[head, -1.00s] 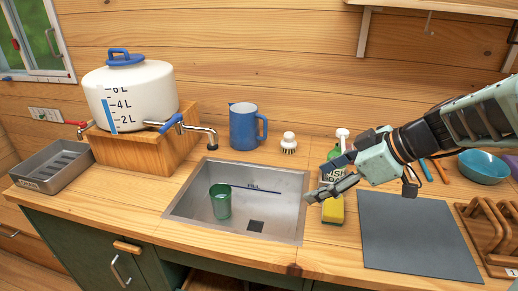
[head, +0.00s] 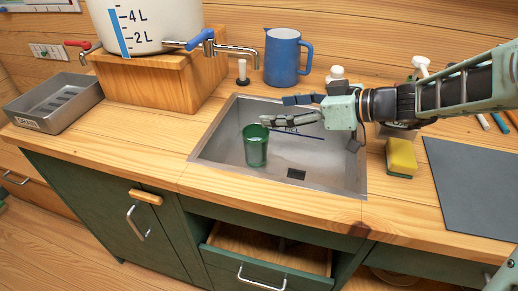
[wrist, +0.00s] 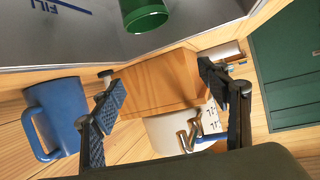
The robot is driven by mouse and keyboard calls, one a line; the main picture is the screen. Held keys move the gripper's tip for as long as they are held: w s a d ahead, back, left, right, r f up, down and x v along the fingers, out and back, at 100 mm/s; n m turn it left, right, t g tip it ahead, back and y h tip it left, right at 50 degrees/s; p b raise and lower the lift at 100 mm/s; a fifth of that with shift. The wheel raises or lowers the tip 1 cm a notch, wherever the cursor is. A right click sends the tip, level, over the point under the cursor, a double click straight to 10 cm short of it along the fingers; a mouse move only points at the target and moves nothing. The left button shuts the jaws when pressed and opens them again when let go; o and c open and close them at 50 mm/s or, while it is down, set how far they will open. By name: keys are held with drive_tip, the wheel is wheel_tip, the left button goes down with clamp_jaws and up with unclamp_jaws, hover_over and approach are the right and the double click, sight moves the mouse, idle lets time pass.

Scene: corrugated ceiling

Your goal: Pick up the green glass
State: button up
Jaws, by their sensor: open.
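The green glass (head: 256,146) stands upright in the left part of the metal sink (head: 219,166). In the wrist view the green glass (wrist: 145,14) is at the top edge, partly cut off. My gripper (head: 273,109) is over the back part of the sink, its fingers pointing left. It is open and empty, above and behind the glass and apart from it. In the wrist view the fingers of my gripper (wrist: 165,90) are spread wide with nothing between them.
A blue pitcher (head: 284,58) stands behind the sink. A white water tank (head: 150,22) on a wooden block (head: 160,80) has a spout reaching toward the sink. A yellow sponge (head: 401,157) and a grey mat (head: 478,185) are at the right. A metal tray (head: 58,108) is at the left.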

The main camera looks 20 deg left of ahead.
drive_tip(key=b, duration=0.1)
approach(245, 134)
drive_tip(key=x, duration=0.6)
drive_tip(key=shift+w+a+f, duration=0.2)
drive_tip(key=shift+a+f, duration=0.05)
drive_tip(key=shift+f, duration=0.1)
drive_tip(key=shift+c, duration=0.6)
clamp_jaws()
